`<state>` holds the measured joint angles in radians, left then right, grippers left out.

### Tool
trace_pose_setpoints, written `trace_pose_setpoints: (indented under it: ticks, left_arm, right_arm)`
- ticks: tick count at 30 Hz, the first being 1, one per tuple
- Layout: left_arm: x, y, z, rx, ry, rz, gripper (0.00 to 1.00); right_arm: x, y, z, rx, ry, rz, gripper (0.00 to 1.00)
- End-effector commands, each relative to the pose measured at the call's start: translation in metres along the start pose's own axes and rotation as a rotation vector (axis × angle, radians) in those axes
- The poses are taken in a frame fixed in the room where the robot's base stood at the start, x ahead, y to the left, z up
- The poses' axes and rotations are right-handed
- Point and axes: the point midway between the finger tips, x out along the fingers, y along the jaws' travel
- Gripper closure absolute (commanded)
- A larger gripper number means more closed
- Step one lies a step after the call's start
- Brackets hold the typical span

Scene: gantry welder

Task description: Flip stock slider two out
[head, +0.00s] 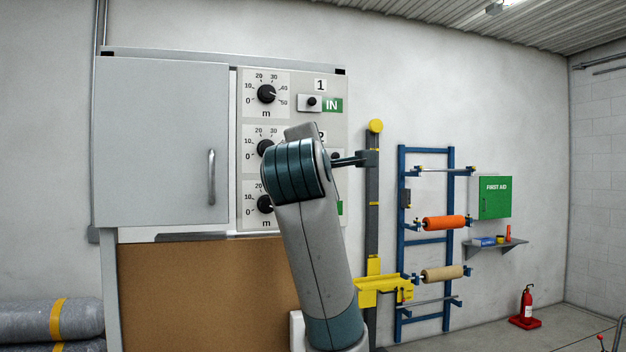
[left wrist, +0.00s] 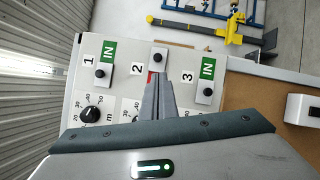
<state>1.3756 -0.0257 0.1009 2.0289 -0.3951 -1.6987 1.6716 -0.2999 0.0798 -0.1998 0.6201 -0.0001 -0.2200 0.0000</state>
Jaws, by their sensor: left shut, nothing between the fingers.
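Slider two is a white plate with a dark knob (left wrist: 160,57) on the grey panel, beside the number 2 in the left wrist view. Its plate sits at the opposite end from those of sliders one and three, and a small red patch (left wrist: 151,77) shows beside it. My right gripper is not in view.
Slider one (head: 311,103) and slider three (left wrist: 206,93) show green IN labels. Dials (head: 266,93) line the panel's left side, next to a grey cabinet door (head: 160,140). A dark post (head: 372,210) with a yellow bracket stands to the right.

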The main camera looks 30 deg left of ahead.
Motion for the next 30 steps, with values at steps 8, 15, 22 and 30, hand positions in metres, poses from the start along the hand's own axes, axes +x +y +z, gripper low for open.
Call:
trace_pose_setpoints:
  ticks: [8, 15, 22, 30]
  left_arm:
    - [-0.058, -0.003, -0.002, -0.004, -0.001, 0.004, 1.00]
    - [-0.089, -0.001, -0.002, -0.003, 0.001, 0.003, 1.00]
    - [-0.097, 0.000, -0.002, -0.001, 0.003, 0.000, 1.00]
    - [-0.097, 0.000, -0.002, -0.001, 0.003, 0.000, 1.00]
  right_arm:
    - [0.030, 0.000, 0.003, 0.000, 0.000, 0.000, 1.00]
    - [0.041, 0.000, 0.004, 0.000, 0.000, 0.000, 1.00]
    - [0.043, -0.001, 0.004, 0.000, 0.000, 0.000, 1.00]
    - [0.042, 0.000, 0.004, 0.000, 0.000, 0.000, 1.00]
